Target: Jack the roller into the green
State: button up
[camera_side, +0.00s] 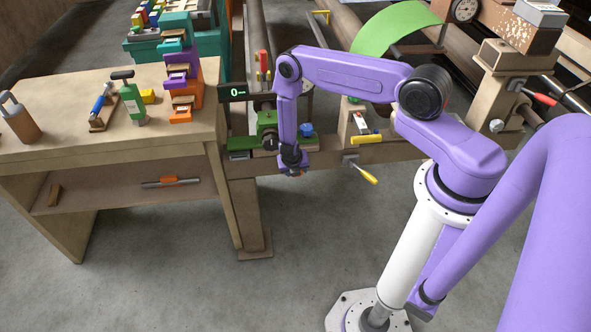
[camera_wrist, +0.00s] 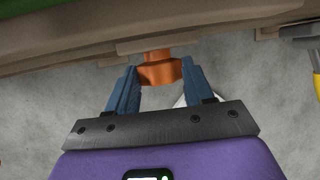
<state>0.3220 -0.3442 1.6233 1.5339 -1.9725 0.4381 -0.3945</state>
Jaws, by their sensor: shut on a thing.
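My gripper (camera_side: 294,172) hangs low at the front of the bench beam, below a green machine part (camera_side: 267,121). In the wrist view, the two blue fingers of my gripper (camera_wrist: 160,76) are shut on an orange knob (camera_wrist: 158,66), one finger on each side. The knob sits under the edge of the brown beam (camera_wrist: 90,55); how it is joined to the beam is hidden. Long dark rollers (camera_side: 350,22) run behind the beam. A small display (camera_side: 237,92) shows a green 0 and a dash. A green sheet (camera_side: 395,26) arches over the rollers.
A yellow-handled tool (camera_side: 363,172) sticks out from the beam right of my gripper. Another yellow handle (camera_side: 367,139) lies above it. The floor below is clear.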

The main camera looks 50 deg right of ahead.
jog(key=shift+r, duration=0.1)
dwell(0.4)
jog(key=o, duration=1)
jog(key=shift+o, duration=0.2)
jog(key=v, duration=1.7)
jog(key=shift+d+r, duration=0.15)
jog(key=shift+r, duration=0.1)
jog(key=shift+s, duration=0.1)
